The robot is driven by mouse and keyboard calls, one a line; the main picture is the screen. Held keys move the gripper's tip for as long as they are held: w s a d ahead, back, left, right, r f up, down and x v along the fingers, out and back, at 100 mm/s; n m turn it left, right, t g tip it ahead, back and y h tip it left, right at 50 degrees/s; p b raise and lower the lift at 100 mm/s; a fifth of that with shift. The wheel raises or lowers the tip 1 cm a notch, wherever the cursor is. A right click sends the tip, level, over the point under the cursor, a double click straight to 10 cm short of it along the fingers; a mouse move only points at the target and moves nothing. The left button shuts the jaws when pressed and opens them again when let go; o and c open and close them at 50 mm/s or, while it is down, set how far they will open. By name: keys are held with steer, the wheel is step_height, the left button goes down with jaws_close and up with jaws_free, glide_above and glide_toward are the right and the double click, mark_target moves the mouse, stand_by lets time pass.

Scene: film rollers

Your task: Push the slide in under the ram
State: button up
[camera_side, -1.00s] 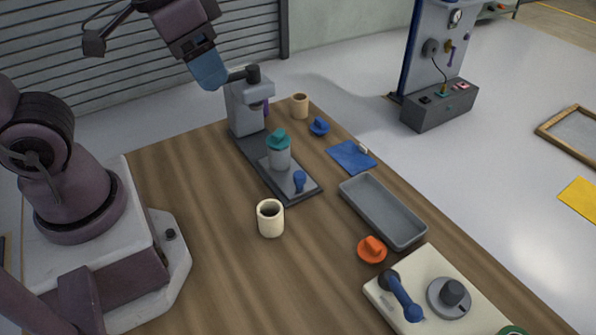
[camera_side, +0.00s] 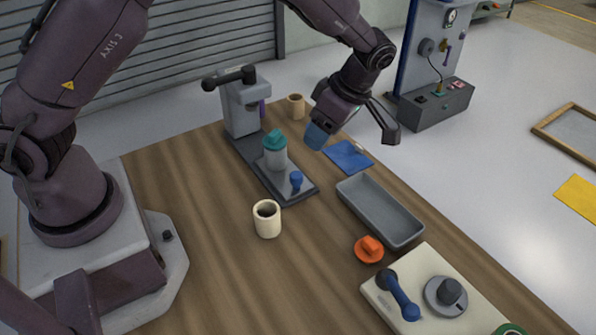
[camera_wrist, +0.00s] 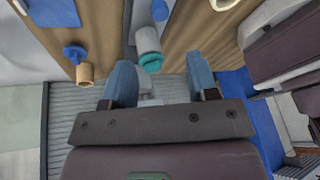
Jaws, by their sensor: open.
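The slide (camera_side: 284,183) is a grey plate on the dark base of the press (camera_side: 240,115), out in front of the press column. It carries a pale canister (camera_side: 275,160) with a teal lid (camera_side: 274,139) and a blue knob (camera_side: 296,180) at its near end. The black lever (camera_side: 230,77) tops the press; the ram under the head is hard to make out. My gripper (camera_side: 316,136) is open and empty, in the air right of the canister. In the wrist view, the canister (camera_wrist: 147,39) and blue knob (camera_wrist: 160,10) show beyond my fingers (camera_wrist: 160,65).
A cream mug (camera_side: 267,219) stands in front of the slide. A blue cloth (camera_side: 348,156) and tan cup (camera_side: 296,106) are behind.

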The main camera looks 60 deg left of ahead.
mark_target(297, 175)
steer(key=s+a+f+n, duration=0.1)
steer(key=f, duration=0.2)
steer(key=s+a+f+n, duration=0.1)
steer(key=f, duration=0.3)
steer(key=s+a+f+n, duration=0.1)
steer(key=f+n, duration=0.1)
steer(key=f, duration=0.2)
steer(key=shift+s+a+f, duration=0.2)
